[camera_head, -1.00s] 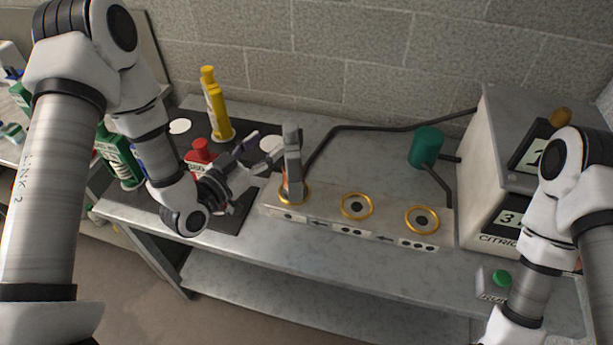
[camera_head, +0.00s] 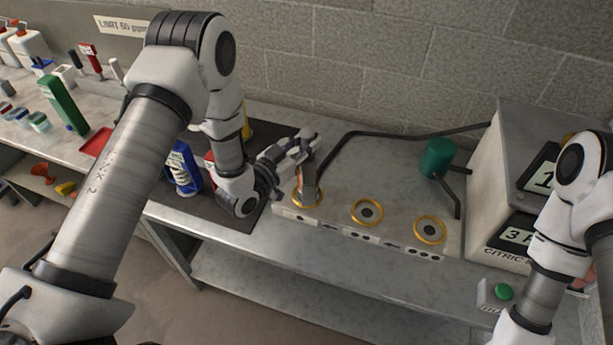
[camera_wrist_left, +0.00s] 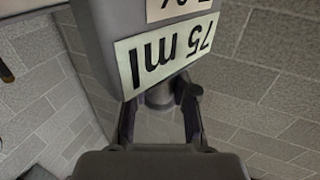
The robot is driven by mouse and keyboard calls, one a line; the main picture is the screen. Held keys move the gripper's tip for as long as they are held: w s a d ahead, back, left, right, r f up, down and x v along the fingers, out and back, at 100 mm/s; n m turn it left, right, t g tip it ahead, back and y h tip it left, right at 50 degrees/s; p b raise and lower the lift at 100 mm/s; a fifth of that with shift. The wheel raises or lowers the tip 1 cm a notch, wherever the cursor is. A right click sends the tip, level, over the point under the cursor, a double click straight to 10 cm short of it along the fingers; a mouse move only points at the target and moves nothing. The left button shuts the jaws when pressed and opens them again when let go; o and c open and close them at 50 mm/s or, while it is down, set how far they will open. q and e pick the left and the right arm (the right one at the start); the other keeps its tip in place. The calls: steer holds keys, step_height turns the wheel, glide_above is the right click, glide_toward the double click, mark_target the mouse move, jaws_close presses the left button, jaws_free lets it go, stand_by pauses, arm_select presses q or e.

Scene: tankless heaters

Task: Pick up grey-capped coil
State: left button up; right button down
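The grey-capped coil (camera_head: 310,180) stands at the leftmost gold ring of the metal block on the bench. It is a narrow grey upright piece. My left gripper (camera_head: 296,148) is at its upper end, coming in from the left. My right gripper is out of view.
Two empty gold rings (camera_head: 367,212) (camera_head: 430,229) lie to the right. A green cylinder (camera_head: 437,158) on a bent pipe and a grey labelled box (camera_head: 500,185) stand beyond. A green button (camera_head: 503,292) is at front right.

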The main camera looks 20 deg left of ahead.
arm_select(q)
steer(key=shift+d+r, duration=0.1)
steer(key=shift+d, duration=0.2)
jaws_close()
steer(key=shift+a, duration=0.15)
